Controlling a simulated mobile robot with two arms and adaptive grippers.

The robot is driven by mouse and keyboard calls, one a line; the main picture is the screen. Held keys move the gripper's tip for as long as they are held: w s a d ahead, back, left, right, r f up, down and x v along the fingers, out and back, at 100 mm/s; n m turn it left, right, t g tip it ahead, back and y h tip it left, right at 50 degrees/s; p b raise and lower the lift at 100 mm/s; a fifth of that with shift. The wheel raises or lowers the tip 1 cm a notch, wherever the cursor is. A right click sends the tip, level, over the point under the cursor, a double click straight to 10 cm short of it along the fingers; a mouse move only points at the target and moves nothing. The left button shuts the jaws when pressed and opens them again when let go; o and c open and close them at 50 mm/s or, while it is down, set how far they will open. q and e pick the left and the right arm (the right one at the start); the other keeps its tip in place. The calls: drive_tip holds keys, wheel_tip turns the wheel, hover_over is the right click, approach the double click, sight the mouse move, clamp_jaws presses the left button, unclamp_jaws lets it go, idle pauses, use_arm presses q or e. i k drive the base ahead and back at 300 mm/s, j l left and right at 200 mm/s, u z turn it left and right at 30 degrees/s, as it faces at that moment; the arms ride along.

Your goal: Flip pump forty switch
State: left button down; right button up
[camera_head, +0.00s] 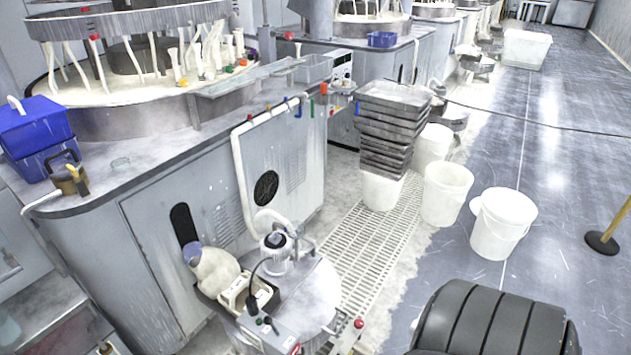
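A motor-topped pump (276,250) stands on the round lid of a drum (315,290) in the lower middle, in front of the grey machine. A white hose runs from it up the machine's side. A small open-topped box (246,294) with a dark cable sits beside the pump. Small green and red parts (267,321) show on the flat front below it; they may be switches, but are too small to tell. A red knob (358,323) stands to the right of the drum. No label reading forty is legible. Neither gripper is in view.
A bottle-like container (211,268) stands left of the pump. Stacked grey trays (386,130) and white buckets (503,222) stand along the floor grating (372,240). A large black ribbed shape (495,318) fills the bottom right. The floor at right is mostly clear.

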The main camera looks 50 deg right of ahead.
sight(268, 321)
drive_tip(key=i+j+z, duration=0.15)
drive_tip(key=z, duration=0.35)
drive_tip(key=i+j+z, duration=0.2)
drive_tip(key=z, duration=0.25)
drive_tip(key=i+j+z, duration=0.1)
drive_tip(key=j+z, duration=0.2)
drive_tip(key=z, duration=0.2)
drive_tip(key=j+z, duration=0.25)
drive_tip(key=z, duration=0.25)
drive_tip(key=j+z, duration=0.45)
drive_tip(key=i+l, duration=0.05)
drive_tip(key=i, duration=0.05)
